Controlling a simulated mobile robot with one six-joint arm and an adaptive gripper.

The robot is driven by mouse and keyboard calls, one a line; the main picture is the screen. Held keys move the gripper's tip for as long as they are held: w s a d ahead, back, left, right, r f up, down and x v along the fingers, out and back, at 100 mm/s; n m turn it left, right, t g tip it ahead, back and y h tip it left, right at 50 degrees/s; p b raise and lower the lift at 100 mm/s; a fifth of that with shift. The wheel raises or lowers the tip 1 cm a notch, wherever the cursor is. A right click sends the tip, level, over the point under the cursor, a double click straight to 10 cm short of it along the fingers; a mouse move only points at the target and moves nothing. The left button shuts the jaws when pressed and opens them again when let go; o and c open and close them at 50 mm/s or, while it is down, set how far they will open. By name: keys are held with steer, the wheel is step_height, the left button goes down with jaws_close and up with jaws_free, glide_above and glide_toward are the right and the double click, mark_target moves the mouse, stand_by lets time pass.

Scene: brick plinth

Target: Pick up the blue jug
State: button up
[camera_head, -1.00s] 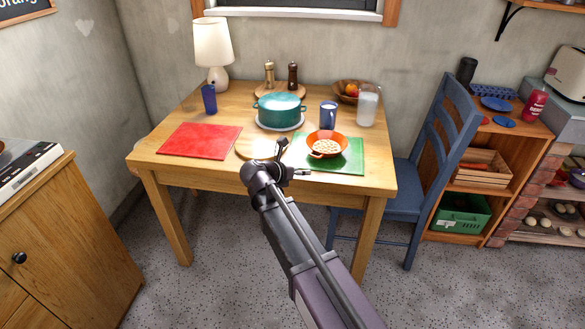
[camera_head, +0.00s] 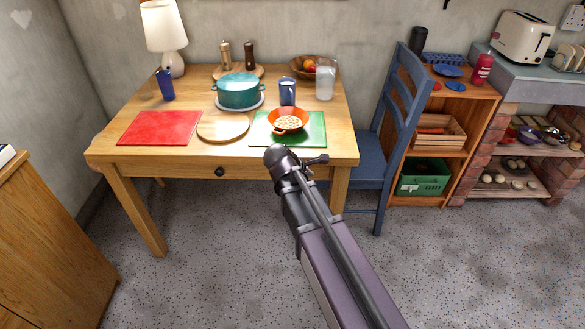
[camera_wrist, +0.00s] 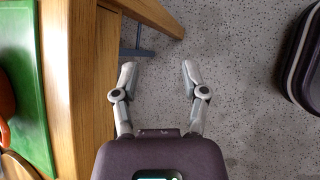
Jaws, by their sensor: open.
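A blue jug (camera_head: 288,91) with a pale inside stands upright at the back of the wooden table (camera_head: 190,170), right of the teal pot and behind the orange pan. A darker blue cup (camera_head: 166,85) stands at the table's left, near the lamp. My gripper (camera_wrist: 158,72) is open and empty in the wrist view, over the floor beside the table edge. In the head view my arm's end is in front of the table's right front, well short of the jug. The jug is not in the wrist view.
The orange pan (camera_head: 289,119) on a green mat (camera_head: 260,134) lies between my arm's end and the jug. The teal pot (camera_head: 238,90) and a frosted container (camera_head: 325,83) flank the jug. A blue chair (camera_head: 400,100) stands right of the table.

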steer(key=s+d+f+m+g+y, duration=0.2)
steer(key=s+d+m, duration=0.3)
steer(key=m, duration=0.4)
steer(key=s+d+f+m+g+y, duration=0.2)
steer(key=s+d+m+y, duration=0.2)
steer(key=s+m, duration=0.4)
steer(key=shift+d+m, duration=0.85)
steer(key=shift+m, duration=0.15)
steer(key=shift+d, duration=0.1)
